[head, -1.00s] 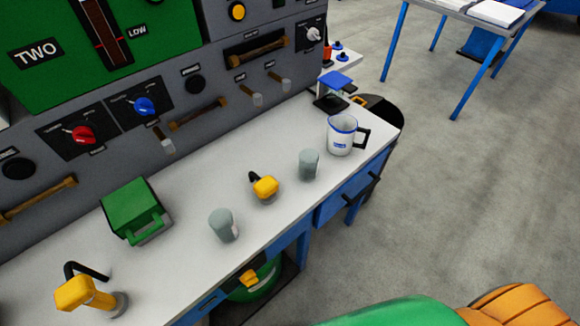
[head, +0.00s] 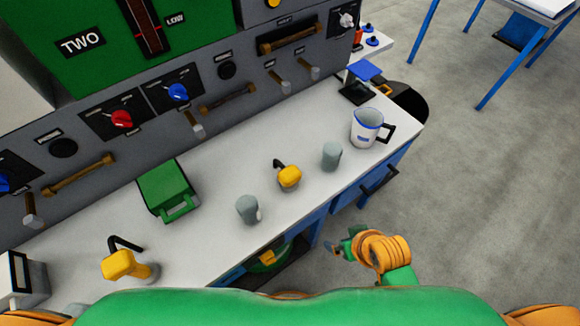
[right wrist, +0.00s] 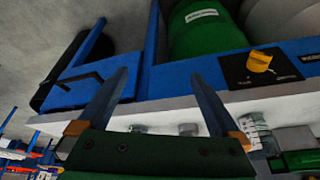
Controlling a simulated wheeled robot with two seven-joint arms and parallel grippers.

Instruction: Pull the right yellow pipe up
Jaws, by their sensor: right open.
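The right yellow pipe (head: 289,177) has a yellow block top and a black bent handle. It stands on the white worktop between two grey cylinders. A second yellow pipe (head: 118,264) with a black handle stands at the left of the worktop. My right gripper (head: 335,247) is beyond the worktop's front edge, to the right of and below the right pipe in the picture, apart from it. In the right wrist view my right gripper (right wrist: 157,73) has its fingers wide apart with nothing held. My left gripper is not in view.
Grey cylinders (head: 248,210) (head: 331,156) flank the right pipe closely. A white mug (head: 367,128) is farther right, and a green box (head: 168,192) is to the left. Blue drawers (head: 372,180) lie under the worktop (head: 215,250).

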